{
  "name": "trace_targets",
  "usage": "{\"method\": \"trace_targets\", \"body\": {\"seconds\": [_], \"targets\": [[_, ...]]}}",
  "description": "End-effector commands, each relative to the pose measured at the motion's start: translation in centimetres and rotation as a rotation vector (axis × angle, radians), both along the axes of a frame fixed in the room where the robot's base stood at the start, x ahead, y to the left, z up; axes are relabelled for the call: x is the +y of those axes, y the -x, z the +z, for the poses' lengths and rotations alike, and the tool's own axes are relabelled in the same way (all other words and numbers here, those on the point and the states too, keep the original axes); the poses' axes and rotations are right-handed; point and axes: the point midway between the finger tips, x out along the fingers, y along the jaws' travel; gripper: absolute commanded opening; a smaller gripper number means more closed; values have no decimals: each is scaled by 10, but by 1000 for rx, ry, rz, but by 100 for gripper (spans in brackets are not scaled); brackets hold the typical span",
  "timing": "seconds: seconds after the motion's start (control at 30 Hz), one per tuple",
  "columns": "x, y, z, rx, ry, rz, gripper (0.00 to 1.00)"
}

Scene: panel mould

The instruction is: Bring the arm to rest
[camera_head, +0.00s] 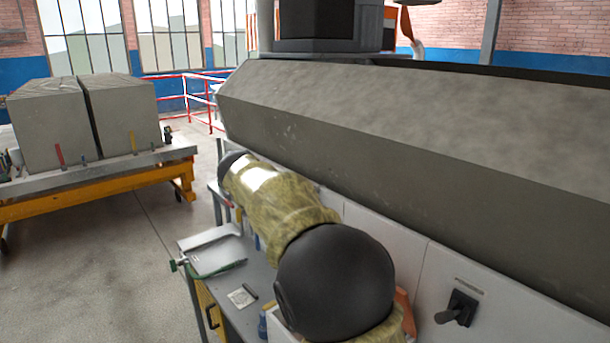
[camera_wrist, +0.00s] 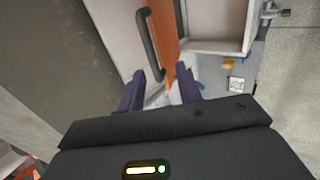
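My gripper (camera_wrist: 160,92) shows in the wrist view with its two dark fingers spread apart. No object is visibly clasped between the fingertips. A black bar handle (camera_wrist: 148,42) lies just beyond them, beside an orange strip (camera_wrist: 163,35). In the head view my arm, in a yellow-green cover with black joints, reaches along the workbench (camera_head: 255,285). My gripper cannot be made out in the head view.
A long grey concrete-like block (camera_head: 400,150) runs along the arm's right side. A black lever (camera_head: 458,308) sticks out of the white panel below it. A clipboard-like plate (camera_head: 215,255) lies on the bench. A yellow-framed cart (camera_head: 100,190) stands left; open floor lies between.

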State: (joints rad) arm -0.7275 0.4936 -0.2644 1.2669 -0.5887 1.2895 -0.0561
Motion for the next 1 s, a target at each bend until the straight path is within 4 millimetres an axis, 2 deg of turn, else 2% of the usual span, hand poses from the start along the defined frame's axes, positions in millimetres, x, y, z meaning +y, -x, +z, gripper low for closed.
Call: {"method": "trace_targets", "body": {"seconds": [0.03,0.1,0.27,0.4,0.57,0.8,0.9,1.0], "targets": [[-18,3,-15,24,-33,-17,35],[-38,10,-36,54,-89,-36,35],[-77,35,-82,105,-225,-90,35],[-107,65,-118,128,-346,-157,35],[-134,108,-155,132,-477,-252,35],[-165,182,-203,95,-646,-428,35],[-175,213,-220,68,-698,-504,35],[-180,234,-230,46,-730,-558,35]]}}
